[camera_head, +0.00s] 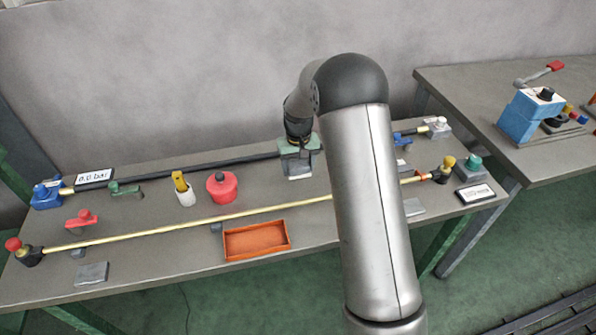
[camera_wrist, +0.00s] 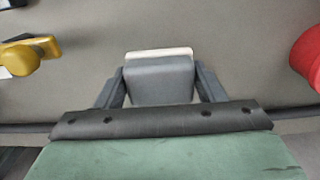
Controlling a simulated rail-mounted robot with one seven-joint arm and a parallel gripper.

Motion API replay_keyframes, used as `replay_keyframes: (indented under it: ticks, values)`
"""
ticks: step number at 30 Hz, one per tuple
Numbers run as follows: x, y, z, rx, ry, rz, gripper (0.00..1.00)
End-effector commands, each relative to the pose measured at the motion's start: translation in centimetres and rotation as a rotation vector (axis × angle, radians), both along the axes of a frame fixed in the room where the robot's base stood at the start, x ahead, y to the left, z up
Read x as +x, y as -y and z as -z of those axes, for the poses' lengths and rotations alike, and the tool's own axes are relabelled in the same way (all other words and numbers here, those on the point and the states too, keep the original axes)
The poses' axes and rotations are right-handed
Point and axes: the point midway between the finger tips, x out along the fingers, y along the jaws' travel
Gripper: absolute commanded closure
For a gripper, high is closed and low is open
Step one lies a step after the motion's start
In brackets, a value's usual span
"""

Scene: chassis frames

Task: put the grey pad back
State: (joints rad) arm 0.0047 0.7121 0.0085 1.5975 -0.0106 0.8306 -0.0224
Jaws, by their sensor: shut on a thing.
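A grey pad (camera_wrist: 160,80) is between the two dark fingers of my gripper (camera_wrist: 160,92) in the wrist view. It is a blocky grey piece with a pale strip along its far edge. In the head view my gripper (camera_head: 299,160) points down over the back middle of the table, with the grey pad (camera_head: 299,171) at its lower end. I cannot tell whether the pad touches the tabletop. The fingers hide the pad's sides.
An orange tray (camera_head: 257,241) lies at the front middle. A red round knob (camera_head: 222,187) and a yellow-handled piece (camera_head: 181,188) stand left of my gripper. A long yellow rod (camera_head: 190,223) crosses the table. Flat grey plates lie at front left (camera_head: 92,273) and right (camera_head: 413,207).

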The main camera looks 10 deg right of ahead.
Motion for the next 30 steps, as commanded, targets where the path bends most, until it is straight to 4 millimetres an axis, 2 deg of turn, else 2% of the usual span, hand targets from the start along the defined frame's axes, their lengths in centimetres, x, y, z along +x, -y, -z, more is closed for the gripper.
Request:
replay_keyframes:
  ticks: [3, 9, 20, 21, 23, 24, 30]
  values:
    - [0.6, 0.0, 0.8, 0.0, -0.002, 0.0, 0.62]
    - [0.5, 0.0, 3.5, 0.0, -0.003, 0.0, 0.62]
    - [0.5, 0.0, 4.1, 0.0, 0.0, 0.0, 0.62]
    - [0.5, 0.0, 4.2, 0.0, 0.0, 0.0, 0.34]
    - [0.5, 0.0, 4.0, 0.0, 0.0, 0.0, 0.18]
    - [0.5, 0.0, 4.0, 0.0, 0.0, 0.0, 0.15]
    - [0.5, 0.0, 4.0, 0.0, 0.0, 0.0, 0.15]
